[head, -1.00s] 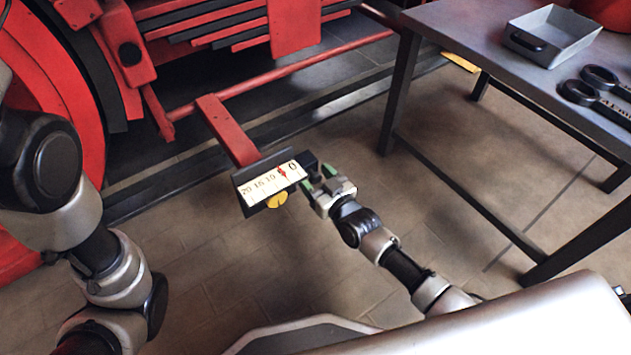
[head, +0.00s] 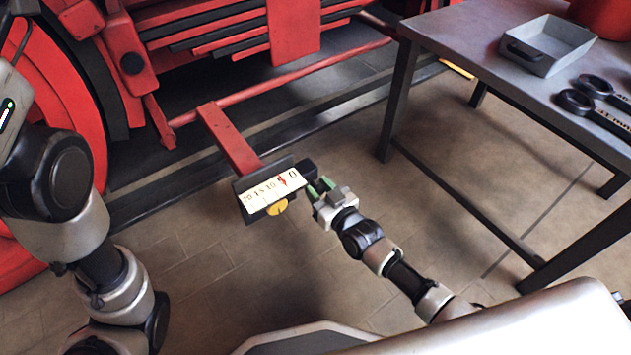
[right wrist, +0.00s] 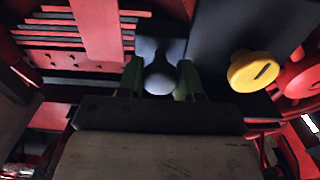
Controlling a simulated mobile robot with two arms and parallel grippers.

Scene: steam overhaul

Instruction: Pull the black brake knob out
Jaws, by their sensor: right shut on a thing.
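The black brake knob (right wrist: 161,78) shows as a dark rounded knob in the middle of the right wrist view. It sits between the green fingertips of my right gripper (right wrist: 160,84), which is shut on it. In the head view my right gripper (head: 321,187) is at the right end of the gauge panel (head: 268,192), by a black block (head: 307,170). The fingers hide part of the knob. My left arm is at the left of the head view, and its gripper is out of view.
A table with a grey tray (head: 545,47) and wrenches (head: 590,95) stands at right. The floor below is clear.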

